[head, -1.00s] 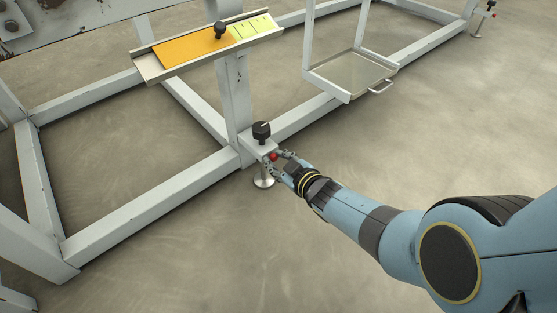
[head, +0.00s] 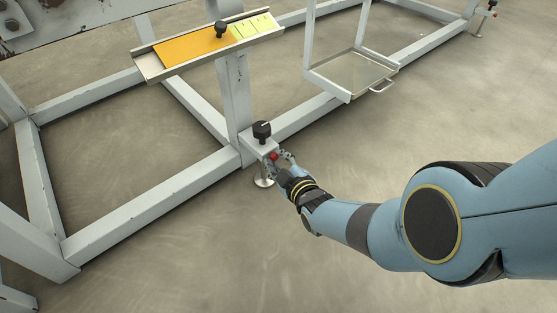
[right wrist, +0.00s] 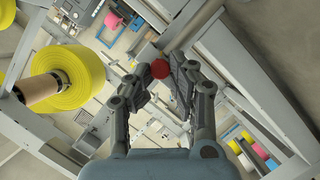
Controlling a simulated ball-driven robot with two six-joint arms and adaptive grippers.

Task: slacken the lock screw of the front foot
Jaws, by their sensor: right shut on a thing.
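The front foot (head: 263,181) is a round metal pad on a short stem under the corner of the pale grey frame. A black knob (head: 262,130) stands upright on top of that corner. The lock screw has a red head (head: 273,156) at the side of the corner, and the red head also shows in the right wrist view (right wrist: 160,69). My right gripper (head: 280,158) is at the corner with its fingers around the red head, shut on it. In the right wrist view my right gripper (right wrist: 162,78) has the red head between its fingertips. My left gripper is out of view.
The frame's beams (head: 150,203) run along the floor left and behind. A tilted tray (head: 160,72) with an orange panel and a black knob is above. A hanging shelf (head: 345,75) with a handle is to the right. The floor (head: 200,255) in front is clear.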

